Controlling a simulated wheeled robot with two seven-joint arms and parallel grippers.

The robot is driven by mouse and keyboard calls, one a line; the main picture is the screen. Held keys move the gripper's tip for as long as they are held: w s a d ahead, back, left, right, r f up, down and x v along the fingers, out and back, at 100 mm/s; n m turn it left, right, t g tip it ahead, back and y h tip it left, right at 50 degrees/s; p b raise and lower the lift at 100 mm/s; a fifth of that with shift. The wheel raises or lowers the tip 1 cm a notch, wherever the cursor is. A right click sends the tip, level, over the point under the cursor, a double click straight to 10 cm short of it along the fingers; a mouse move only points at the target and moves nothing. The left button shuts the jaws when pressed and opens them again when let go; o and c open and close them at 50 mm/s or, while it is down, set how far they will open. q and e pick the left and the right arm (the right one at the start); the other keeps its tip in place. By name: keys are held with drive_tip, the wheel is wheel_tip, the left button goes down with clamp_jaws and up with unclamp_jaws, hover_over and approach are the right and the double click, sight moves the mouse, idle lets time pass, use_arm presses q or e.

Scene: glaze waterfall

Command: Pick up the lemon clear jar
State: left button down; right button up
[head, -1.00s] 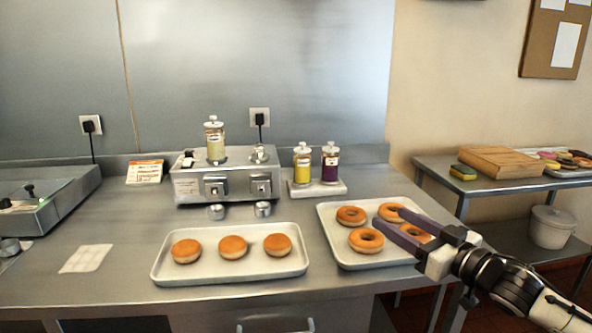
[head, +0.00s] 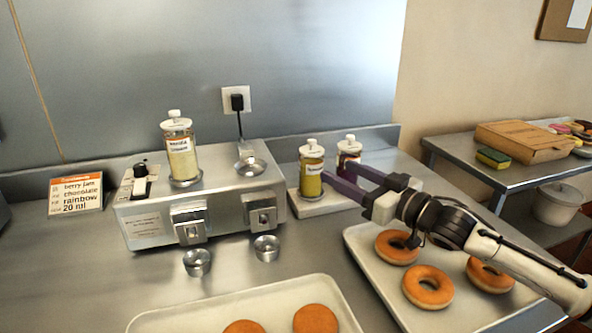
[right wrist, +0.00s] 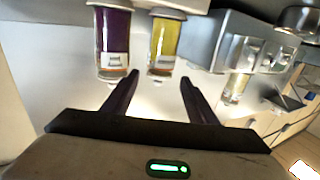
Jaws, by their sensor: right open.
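The lemon clear jar (head: 311,172), with yellow contents, a white lid and a label, stands upright on a small white tray (head: 326,206) behind the counter's middle. My right gripper (head: 333,172) is open, its dark fingers pointing at the jar from the right. In the right wrist view, which is upside down, the lemon jar (right wrist: 163,45) shows just beyond the gap between the open fingertips (right wrist: 160,78). Nothing is held. A purple jar (head: 348,148) stands beside it, partly hidden by the right fingers; it also shows in the wrist view (right wrist: 114,40). My left gripper is out of view.
A metal dispenser (head: 150,222) with a labelled jar (head: 180,150) on top stands left of the tray. A tray (head: 360,238) of ring doughnuts lies under my right forearm. Another tray (head: 160,322) with buns is in front.

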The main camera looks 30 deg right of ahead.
sight(320, 159)
drive_tip(key=w, duration=0.2)
drive_tip(key=shift+w+a+r, duration=0.2)
drive_tip(key=shift+w+r, duration=0.05)
drive_tip(key=shift+w, duration=0.05)
drive_tip(key=shift+w+a, duration=0.2)
drive_tip(key=shift+w, duration=1.1)
drive_tip(key=shift+w+a+r+p, duration=0.15)
drive_tip(key=shift+w+p, duration=0.15)
drive_tip(key=shift+w, duration=0.35)
drive_tip(key=w, duration=0.3)
drive_tip(key=shift+a+r+p, duration=0.1)
drive_tip(key=shift+a+p, duration=0.15)
drive_tip(key=shift+p, duration=0.15)
drive_tip(key=shift+w+a, duration=0.1)
drive_tip(key=shift+w, duration=0.4)
